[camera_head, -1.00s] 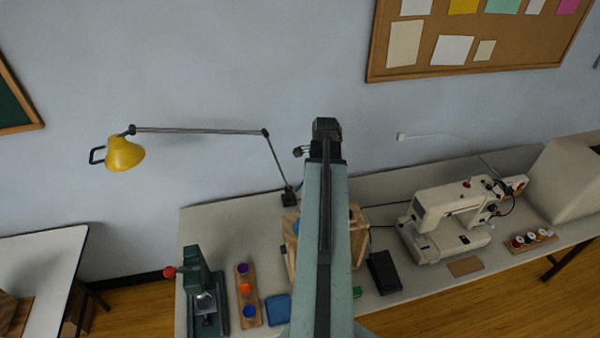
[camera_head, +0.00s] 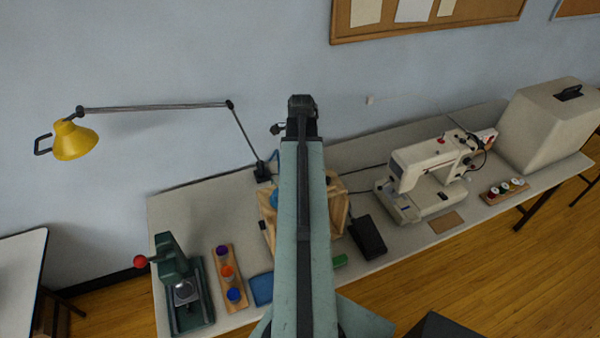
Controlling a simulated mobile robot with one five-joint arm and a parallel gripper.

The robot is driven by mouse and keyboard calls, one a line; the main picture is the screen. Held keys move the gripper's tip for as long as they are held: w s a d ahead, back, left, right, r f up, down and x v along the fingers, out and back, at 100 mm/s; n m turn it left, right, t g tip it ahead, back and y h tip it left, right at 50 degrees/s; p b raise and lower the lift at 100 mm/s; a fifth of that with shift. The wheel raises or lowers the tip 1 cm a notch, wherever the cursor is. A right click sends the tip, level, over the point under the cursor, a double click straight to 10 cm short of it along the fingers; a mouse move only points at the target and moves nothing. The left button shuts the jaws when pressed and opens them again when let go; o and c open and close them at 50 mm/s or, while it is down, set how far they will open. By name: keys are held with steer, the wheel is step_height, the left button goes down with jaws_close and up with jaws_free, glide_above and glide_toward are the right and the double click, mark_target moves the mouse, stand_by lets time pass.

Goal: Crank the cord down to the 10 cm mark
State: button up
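A wooden frame (camera_head: 268,219) stands on the long table, mostly hidden behind my raised arm. Something blue shows inside its left part. I cannot make out a cord, a crank handle or a 10 cm mark on it. My arm rises through the middle of the picture, and its dark end, with my gripper (camera_head: 302,104), shows against the wall above the table. The fingers are too small and dark to tell whether they are open or shut.
The table (camera_head: 200,212) also bears a green press (camera_head: 173,262) with a red knob, a rack of coloured cups (camera_head: 229,285), a black pedal (camera_head: 367,237), a sewing machine (camera_head: 425,175) and a beige cover (camera_head: 550,122). A yellow lamp (camera_head: 73,140) reaches over the left side.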

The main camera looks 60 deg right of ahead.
steer(key=shift+r, duration=0.1)
jaws_close()
stand_by(1.3)
